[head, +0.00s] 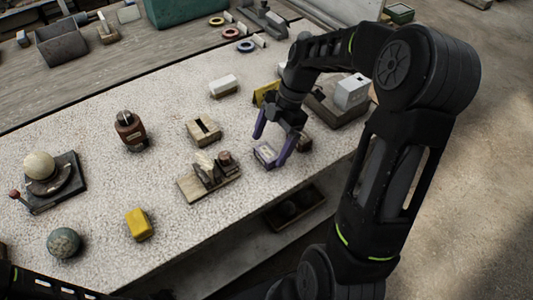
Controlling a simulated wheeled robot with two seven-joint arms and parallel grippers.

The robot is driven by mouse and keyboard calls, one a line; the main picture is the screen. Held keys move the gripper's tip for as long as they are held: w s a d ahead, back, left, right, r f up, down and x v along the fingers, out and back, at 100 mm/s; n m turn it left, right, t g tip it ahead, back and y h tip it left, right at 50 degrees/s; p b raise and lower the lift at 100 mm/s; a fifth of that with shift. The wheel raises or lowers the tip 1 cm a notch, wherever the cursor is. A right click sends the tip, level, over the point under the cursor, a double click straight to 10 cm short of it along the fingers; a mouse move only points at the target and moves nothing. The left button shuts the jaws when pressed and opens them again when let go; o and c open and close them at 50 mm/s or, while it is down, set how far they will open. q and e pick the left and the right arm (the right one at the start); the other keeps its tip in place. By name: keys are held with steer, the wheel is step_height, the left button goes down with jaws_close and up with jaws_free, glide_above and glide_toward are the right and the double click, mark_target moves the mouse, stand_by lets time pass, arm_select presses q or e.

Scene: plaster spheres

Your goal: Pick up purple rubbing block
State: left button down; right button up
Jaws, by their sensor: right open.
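The purple rubbing block (264,155) lies on the pale speckled tabletop, right of the middle of the head view. My right gripper (273,139) comes down over it from above, with its two purple fingers spread apart. One finger is on the far left side of the block and the other at its right end. Nothing is held between the fingers. Whether the fingertips touch the block or hover just above it, I cannot tell. My left gripper is out of view; only a dark part of my left arm shows at the bottom left.
A wooden tool (209,177) and a slotted wooden block (203,130) stand to the left. A grey-white block (351,91) sits behind to the right. The table's front edge is close.

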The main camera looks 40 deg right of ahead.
mark_target(267, 152)
steer(key=shift+x, duration=1.6)
steer(key=shift+r, duration=0.1)
steer(key=c, duration=1.7)
